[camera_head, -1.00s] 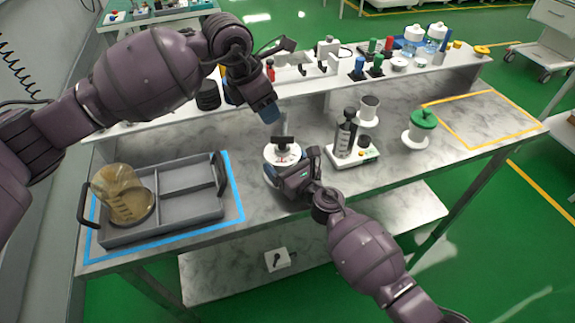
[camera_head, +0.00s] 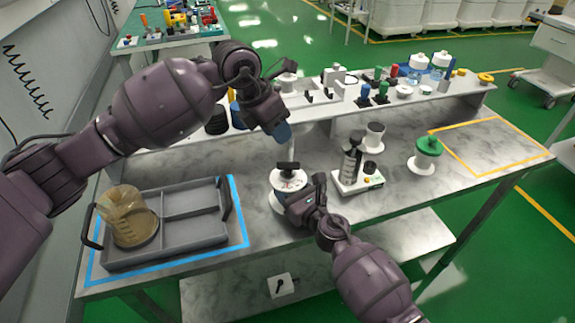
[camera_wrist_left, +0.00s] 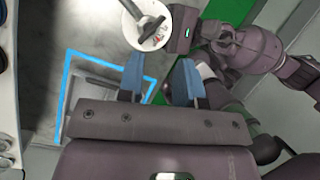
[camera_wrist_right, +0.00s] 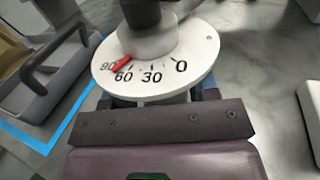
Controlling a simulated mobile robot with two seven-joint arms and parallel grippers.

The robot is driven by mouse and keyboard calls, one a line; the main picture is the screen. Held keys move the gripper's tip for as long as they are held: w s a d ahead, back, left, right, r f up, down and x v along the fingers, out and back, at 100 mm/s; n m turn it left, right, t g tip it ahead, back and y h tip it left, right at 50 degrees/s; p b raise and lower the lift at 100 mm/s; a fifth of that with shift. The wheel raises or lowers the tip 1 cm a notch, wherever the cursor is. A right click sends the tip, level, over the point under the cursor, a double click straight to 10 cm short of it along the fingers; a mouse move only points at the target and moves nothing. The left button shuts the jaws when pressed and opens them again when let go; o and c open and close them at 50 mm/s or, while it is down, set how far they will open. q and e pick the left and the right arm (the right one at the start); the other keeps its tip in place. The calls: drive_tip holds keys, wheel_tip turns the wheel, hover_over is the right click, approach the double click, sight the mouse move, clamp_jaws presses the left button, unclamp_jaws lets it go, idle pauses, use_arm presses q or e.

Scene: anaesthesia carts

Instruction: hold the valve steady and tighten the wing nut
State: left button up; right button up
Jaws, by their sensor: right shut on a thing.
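The valve (camera_head: 287,180) is a white round body with a dial on the bench, topped by a dark wing nut (camera_head: 287,164). In the right wrist view its dial (camera_wrist_right: 155,62) reads 0, 30, 60, 90, with a red pointer between 60 and 90. My right gripper (camera_head: 290,203) is shut on the valve's body below the dial, from the near side. My left gripper (camera_head: 284,135) is above the wing nut, apart from it. In the left wrist view its blue fingers (camera_wrist_left: 158,80) are spread with nothing between them, and the wing nut (camera_wrist_left: 152,28) lies beyond them.
A white stand with a dark cylinder (camera_head: 352,165) is just right of the valve. A green-capped spool (camera_head: 428,150) is further right. A raised shelf runs along the back.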

sight(288, 168)
use_arm(q)
drive_tip(key=f+n, duration=0.3)
drive_tip(key=n, duration=0.6)
drive_tip(key=d+f+n+g, duration=0.1)
drive_tip(key=f+n, duration=0.2)
drive_tip(key=n, duration=0.7)
drive_tip(key=w+d+f+n, duration=0.1)
drive_tip(key=f+n, duration=0.2)
drive_tip(key=n, duration=0.6)
drive_tip(key=shift+w+d+f, duration=0.1)
drive_tip(key=shift+f, duration=0.25)
drive_tip(key=shift+c, duration=0.5)
clamp_jaws()
